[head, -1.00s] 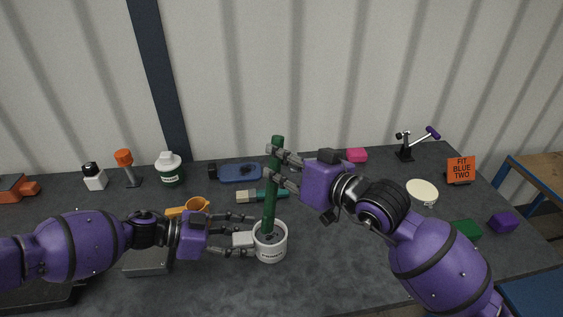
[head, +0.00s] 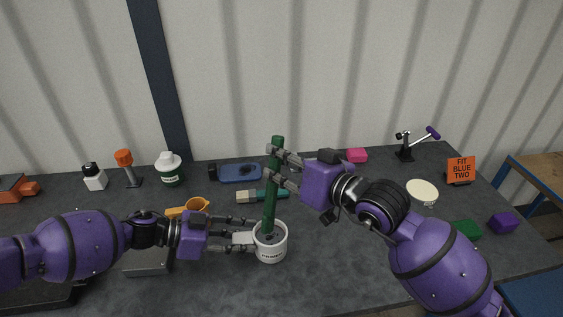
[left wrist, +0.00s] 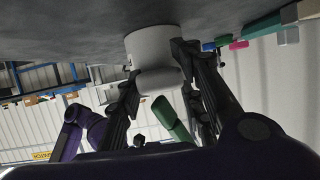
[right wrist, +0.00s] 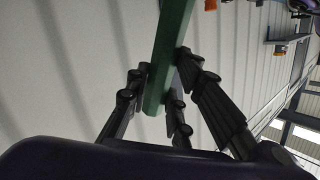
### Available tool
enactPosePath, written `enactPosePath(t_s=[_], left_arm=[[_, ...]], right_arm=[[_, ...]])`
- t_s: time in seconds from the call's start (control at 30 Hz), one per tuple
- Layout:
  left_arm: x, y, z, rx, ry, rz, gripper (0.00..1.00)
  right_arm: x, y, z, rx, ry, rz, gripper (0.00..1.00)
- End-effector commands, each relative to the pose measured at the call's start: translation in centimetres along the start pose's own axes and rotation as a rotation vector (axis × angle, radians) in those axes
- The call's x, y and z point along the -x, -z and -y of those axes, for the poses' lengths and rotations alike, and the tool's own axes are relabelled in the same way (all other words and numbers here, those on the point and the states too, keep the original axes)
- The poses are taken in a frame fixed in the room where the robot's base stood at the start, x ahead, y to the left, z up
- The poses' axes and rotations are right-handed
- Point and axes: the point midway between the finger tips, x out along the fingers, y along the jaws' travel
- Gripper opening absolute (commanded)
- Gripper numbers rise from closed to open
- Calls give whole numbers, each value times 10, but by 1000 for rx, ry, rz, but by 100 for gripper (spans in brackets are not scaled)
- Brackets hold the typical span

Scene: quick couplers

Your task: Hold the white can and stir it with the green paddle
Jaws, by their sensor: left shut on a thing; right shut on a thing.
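The white can (head: 271,250) stands on the dark table with a dark opening on top. My left gripper (head: 245,241) is shut on it from the left, its fingers either side of a pale block-like part on the can's side. The can also shows between the fingers in the left wrist view (left wrist: 152,45). The green paddle (head: 270,205) stands nearly upright with its lower end inside the can; that end is hidden. My right gripper (head: 271,164) is shut on the paddle's upper part, which crosses between the fingers in the right wrist view (right wrist: 168,55).
Behind the can lie a brush (head: 262,196) and a blue tray (head: 240,173). A green-labelled white jar (head: 169,170) stands at the back. A cream bowl (head: 422,190) and orange sign (head: 461,169) are at right.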

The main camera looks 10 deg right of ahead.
Motion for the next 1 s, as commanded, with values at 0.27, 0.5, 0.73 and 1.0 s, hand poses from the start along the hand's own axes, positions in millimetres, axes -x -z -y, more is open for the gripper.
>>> enactPosePath(t_s=[0.27,0.5,0.73,1.0], left_arm=[[0,0,0,-1,1,1,0],[0,-1,0,-1,1,1,0],[-1,-2,0,-1,1,2,0],[-1,-3,0,-1,1,3,0]], right_arm=[[0,0,0,0,0,-1,0],[0,1,0,1,0,-1,0],[0,2,0,1,0,-1,1],[4,4,-1,14,9,-21,0]])
